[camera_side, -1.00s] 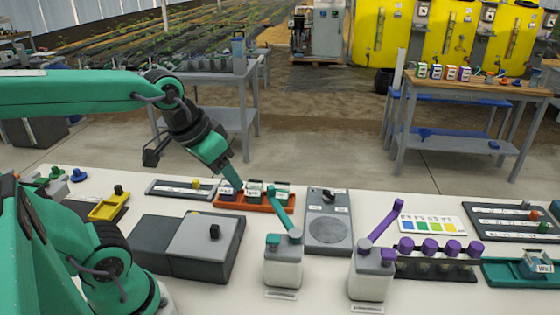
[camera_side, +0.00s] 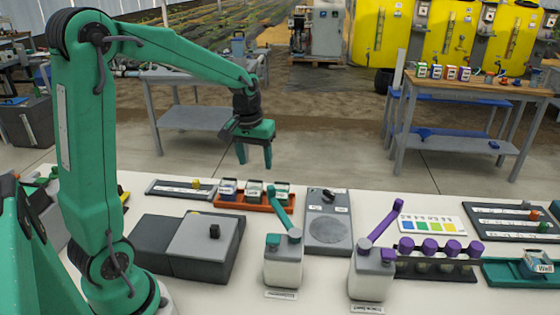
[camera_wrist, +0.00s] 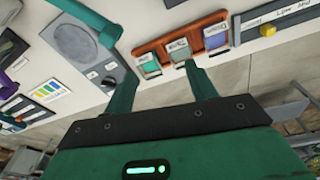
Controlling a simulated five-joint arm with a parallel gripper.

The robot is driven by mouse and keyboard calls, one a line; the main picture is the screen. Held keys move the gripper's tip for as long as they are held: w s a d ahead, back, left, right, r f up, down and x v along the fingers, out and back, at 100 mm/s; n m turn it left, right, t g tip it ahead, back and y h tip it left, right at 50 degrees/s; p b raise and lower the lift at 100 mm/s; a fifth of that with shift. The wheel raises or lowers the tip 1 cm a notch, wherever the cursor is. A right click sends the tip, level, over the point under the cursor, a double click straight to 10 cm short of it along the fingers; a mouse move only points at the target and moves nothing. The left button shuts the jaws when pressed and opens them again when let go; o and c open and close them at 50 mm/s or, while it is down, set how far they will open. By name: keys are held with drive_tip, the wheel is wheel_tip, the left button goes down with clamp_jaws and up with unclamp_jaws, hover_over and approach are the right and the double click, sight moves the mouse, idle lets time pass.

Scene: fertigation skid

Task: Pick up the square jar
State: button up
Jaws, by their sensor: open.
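Several squarish jars are in view, and I cannot tell which one is meant. Three small labelled jars stand in an orange tray (camera_side: 243,206): a left one (camera_side: 228,188), a middle one (camera_side: 254,190) and a right one (camera_side: 281,191). The wrist view shows them just past the fingers: a green one (camera_wrist: 149,67), a middle one (camera_wrist: 180,51) and a blue one (camera_wrist: 216,40). Another squarish container labelled "Well" (camera_side: 540,265) sits in a green tray at the far right. My gripper (camera_side: 254,161) is open and empty, fingers pointing down, above the orange tray in the side picture.
A grey device with a round plate (camera_side: 328,232) stands right of the orange tray. Two pump bottles, one teal-topped (camera_side: 283,267) and one purple-topped (camera_side: 371,277), stand in front. A grey box (camera_side: 203,246) is at front left. A rack of purple-capped vials (camera_side: 436,268) is at right.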

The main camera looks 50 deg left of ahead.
sight(255, 190)
drive_tip(key=shift+w+a+f+n+g, duration=0.4)
drive_tip(key=shift+a+f, duration=0.7)
drive_tip(key=shift+f, duration=1.55)
drive_tip(key=shift+w+a+f+n+g, duration=0.15)
drive_tip(key=shift+w+a+f+n, duration=0.5)
drive_tip(key=shift+f, duration=2.05)
drive_tip(key=shift+w+a+f+n+g, duration=0.2)
drive_tip(key=shift+w+a+f, duration=0.5)
drive_tip(key=shift+a+f, duration=1.4)
drive_tip(key=shift+d+f, duration=0.55)
drive_tip(key=shift+d, duration=0.05)
drive_tip(key=c, duration=0.8)
